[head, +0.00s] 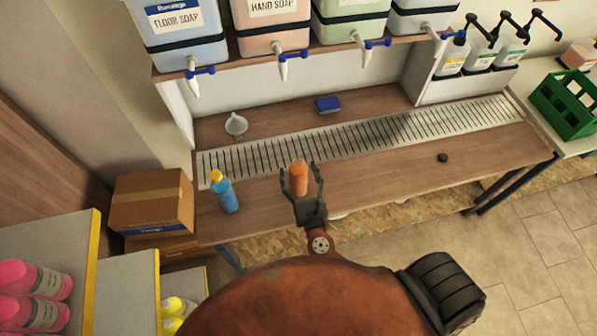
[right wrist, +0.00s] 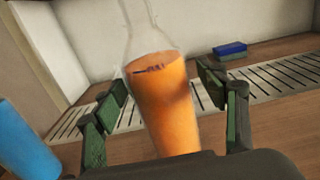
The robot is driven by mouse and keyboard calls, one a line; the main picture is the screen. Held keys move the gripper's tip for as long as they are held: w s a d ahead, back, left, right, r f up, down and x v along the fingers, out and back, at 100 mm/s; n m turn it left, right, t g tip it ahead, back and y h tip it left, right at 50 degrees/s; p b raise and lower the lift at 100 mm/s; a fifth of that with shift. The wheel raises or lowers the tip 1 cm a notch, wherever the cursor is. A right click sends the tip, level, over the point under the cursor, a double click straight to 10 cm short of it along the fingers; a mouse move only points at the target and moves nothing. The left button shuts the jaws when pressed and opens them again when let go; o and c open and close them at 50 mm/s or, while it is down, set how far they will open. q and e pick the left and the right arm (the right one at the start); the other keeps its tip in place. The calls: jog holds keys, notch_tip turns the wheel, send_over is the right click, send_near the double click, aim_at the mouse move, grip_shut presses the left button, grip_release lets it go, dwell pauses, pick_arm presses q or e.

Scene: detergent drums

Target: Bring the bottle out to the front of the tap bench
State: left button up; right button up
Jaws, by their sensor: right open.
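A clear bottle of orange liquid (head: 299,176) stands on the wooden tap bench (head: 400,165), near the slotted drain strip. My right gripper (head: 302,188) is open at the bench's front edge, with one finger on each side of the bottle. In the right wrist view the orange bottle (right wrist: 170,105) stands between the fingers (right wrist: 172,115), with a gap showing beside it; its lower end is hidden by the gripper body. A blue bottle with a yellow cap (head: 225,194) stands to the left on the bench; its blue side (right wrist: 25,140) shows in the wrist view. My left gripper is not in view.
Soap drums with taps (head: 270,28) hang over the back of the bench. A funnel (head: 236,125), a blue sponge (head: 327,104) and a small dark cap (head: 442,157) lie on it. Pump bottles (head: 483,50) and a green crate (head: 565,105) are right. The bench front right of the gripper is mostly clear.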

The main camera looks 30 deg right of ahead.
jog(key=v, duration=1.2)
